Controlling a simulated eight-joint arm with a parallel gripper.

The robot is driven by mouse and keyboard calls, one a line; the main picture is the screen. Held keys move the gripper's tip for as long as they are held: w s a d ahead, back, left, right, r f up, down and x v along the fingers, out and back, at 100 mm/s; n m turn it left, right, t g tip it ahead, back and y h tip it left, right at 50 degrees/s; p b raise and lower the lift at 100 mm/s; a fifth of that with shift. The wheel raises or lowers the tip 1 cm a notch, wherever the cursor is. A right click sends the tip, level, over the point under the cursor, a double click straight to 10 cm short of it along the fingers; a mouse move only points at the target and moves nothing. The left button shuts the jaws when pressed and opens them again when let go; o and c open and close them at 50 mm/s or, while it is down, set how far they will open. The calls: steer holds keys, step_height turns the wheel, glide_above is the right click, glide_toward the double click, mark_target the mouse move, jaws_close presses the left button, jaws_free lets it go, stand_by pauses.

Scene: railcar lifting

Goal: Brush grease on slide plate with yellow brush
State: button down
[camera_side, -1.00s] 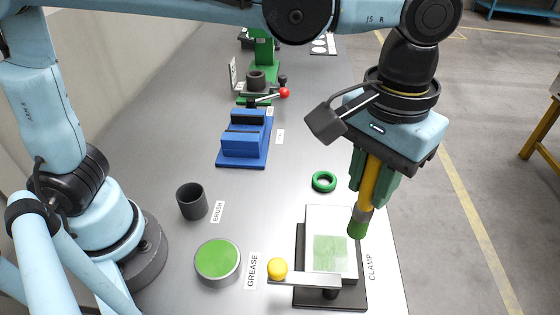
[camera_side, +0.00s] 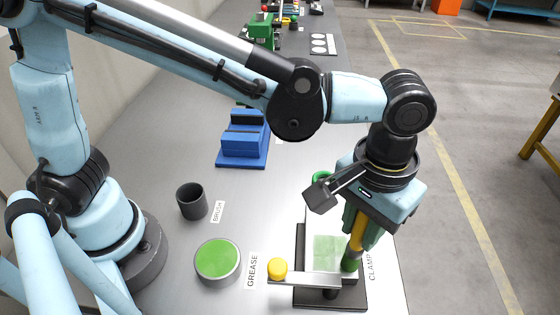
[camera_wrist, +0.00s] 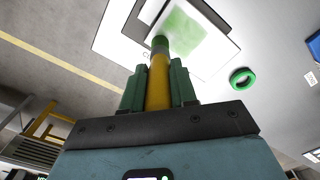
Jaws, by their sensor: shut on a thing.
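My gripper (camera_side: 358,225) is shut on the yellow brush (camera_side: 357,234), which points down with a slight tilt. Its green, grease-coated tip is low over the right side of the slide plate (camera_side: 313,215); I cannot tell for sure whether it touches. The plate is white, lies in the dark clamp fixture, and bears a pale green grease patch (camera_side: 326,250). In the wrist view the brush (camera_wrist: 158,82) stands between the green fingers, its tip at the edge of the green patch (camera_wrist: 186,32). The round grease tin (camera_side: 217,260) holds green grease.
The clamp lever with a yellow knob (camera_side: 278,268) reaches across the plate's near edge. An empty dark brush cup (camera_side: 192,201) stands at left. A blue fixture (camera_side: 242,140) is farther back. A green ring (camera_wrist: 243,78) lies near the plate.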

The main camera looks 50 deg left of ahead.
steer(key=shift+s+a, duration=2.05)
steer(key=shift+w+d, duration=2)
steer(key=shift+d, duration=0.05)
steer(key=s+a, duration=0.4)
step_height(320, 180, up, 8)
steer(key=shift+a, duration=0.2)
